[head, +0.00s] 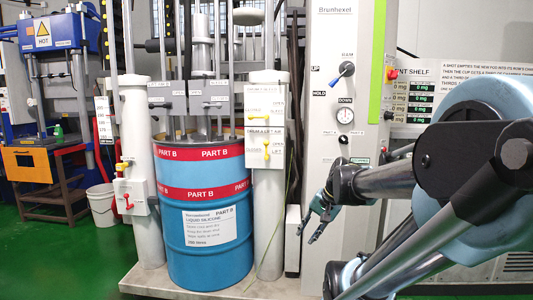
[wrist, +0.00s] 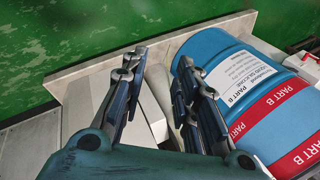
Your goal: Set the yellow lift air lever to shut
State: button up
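A white box on the right-hand white post carries a label that seems to read lift air. A small yellow lever (head: 266,150) sits on this box, and another yellow lever (head: 266,116) sits higher up. They are too small for me to read their settings. A further yellow handle (head: 122,165) is on the left post. My gripper (head: 311,226) is in front of the grey cabinet, right of and below the box, touching nothing I can see. In the wrist view my gripper (wrist: 158,90) has its fingers apart and empty. No lever shows in that view.
A blue drum (head: 205,258) with red bands stands between the posts on a pale plinth (head: 215,292). The drum (wrist: 232,92) is on the right in the wrist view. A grey cabinet (head: 333,120) with a blue-handled selector (head: 342,73) stands behind my arm.

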aim_at(266, 156)
jog(key=w+a+r+m+t+y, duration=0.25)
jog(key=w+r+m, duration=0.25)
jog(key=w, duration=0.4)
jog(key=w+a+r+m+t+y, duration=0.1)
jog(key=w+a+r+m+y, duration=0.3)
jog(key=w, duration=0.4)
jog(key=w+d+r+m+t+y, duration=0.2)
jog(key=w+r+m, duration=0.3)
jog(key=w, duration=0.4)
jog(key=w+d+r+m+t+y, duration=0.2)
jog(key=w+d+r+m, duration=0.15)
jog(key=w+m, duration=0.35)
jog(key=shift+n, duration=0.4)
jog(key=x, duration=1.8)
jog(key=shift+w+a, duration=0.1)
jog(key=shift+w, duration=0.35)
grip_shut()
